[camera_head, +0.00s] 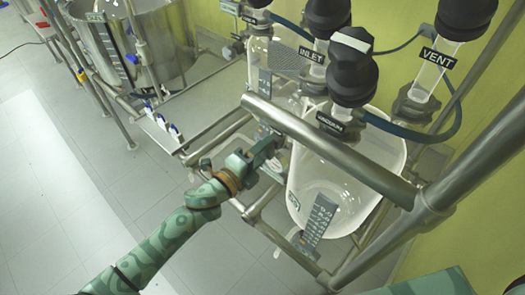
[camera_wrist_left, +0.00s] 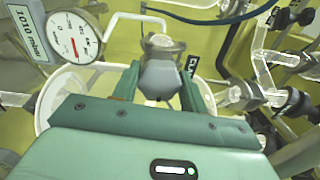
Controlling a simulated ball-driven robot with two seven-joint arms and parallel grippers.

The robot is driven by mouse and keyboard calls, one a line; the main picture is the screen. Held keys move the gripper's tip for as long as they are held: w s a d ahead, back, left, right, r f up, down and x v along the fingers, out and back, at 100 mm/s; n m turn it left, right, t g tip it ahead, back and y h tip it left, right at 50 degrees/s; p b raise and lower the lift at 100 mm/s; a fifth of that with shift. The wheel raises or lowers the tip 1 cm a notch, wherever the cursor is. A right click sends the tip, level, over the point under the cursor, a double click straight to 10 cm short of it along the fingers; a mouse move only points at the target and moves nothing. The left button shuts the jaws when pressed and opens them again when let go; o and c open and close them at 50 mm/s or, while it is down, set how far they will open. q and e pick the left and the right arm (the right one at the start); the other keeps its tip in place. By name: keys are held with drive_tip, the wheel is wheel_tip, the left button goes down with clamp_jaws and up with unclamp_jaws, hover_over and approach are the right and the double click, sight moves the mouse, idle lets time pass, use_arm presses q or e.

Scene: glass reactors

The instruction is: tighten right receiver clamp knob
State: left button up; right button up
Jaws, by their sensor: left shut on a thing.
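My left gripper (camera_head: 268,150) reaches in from the left, just in front of the steel frame and beside the right glass receiver (camera_head: 330,190). In the left wrist view, its two green fingers (camera_wrist_left: 158,92) are shut on a grey knob (camera_wrist_left: 160,72), which seems to be the receiver clamp knob. The knob sits between the fingers, with a pale round end above it. In the head view the knob is hidden by the gripper and the frame. How tight it is cannot be told. My right gripper is not in view.
A thick steel rail (camera_head: 330,150) crosses close above my left gripper. Black-capped ports with INLET, VACUUM and VENT labels stand above the receiver. A round gauge (camera_wrist_left: 75,37) is at upper left in the wrist view. The floor (camera_head: 60,180) at left is clear.

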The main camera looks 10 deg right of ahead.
use_arm(q)
drive_tip(key=shift+f, duration=0.2)
drive_tip(key=o, duration=1)
drive_tip(key=shift+r, duration=0.1)
drive_tip(key=v, duration=1.6)
drive_tip(key=shift+s+a, duration=0.15)
drive_tip(key=shift+a, duration=0.05)
